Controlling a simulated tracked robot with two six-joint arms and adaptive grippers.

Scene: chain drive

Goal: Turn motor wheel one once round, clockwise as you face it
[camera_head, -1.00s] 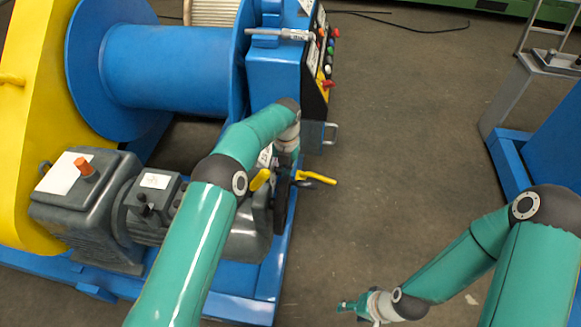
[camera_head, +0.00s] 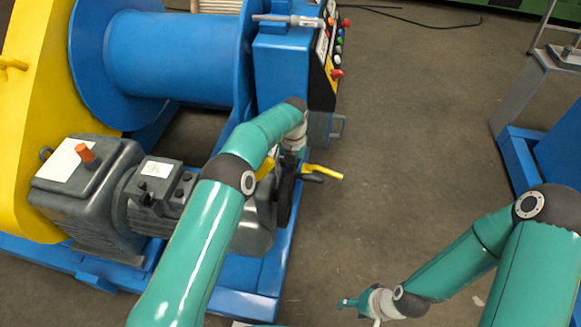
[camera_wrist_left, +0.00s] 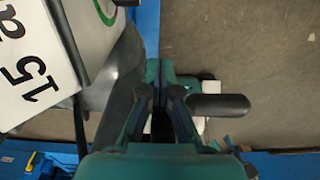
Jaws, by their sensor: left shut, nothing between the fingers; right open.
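The motor wheel (camera_head: 285,203) is a dark, thin disc seen nearly edge-on at the end of the grey motor (camera_head: 255,228) in the head view. A dark handle (camera_head: 313,177) sticks out to its right, and it appears to be the black grip (camera_wrist_left: 220,105) in the left wrist view. My left gripper (camera_wrist_left: 160,88) is shut and empty, its fingers left of that grip; whether they touch it I cannot tell. My right gripper (camera_head: 347,302) is open over bare floor at the lower right, small in the picture.
Yellow levers (camera_head: 322,171) stand close to the wheel. The blue winch drum (camera_head: 170,55) and a control panel (camera_head: 328,50) with coloured buttons lie behind. A second blue frame (camera_head: 520,155) stands at the right. The floor between is clear.

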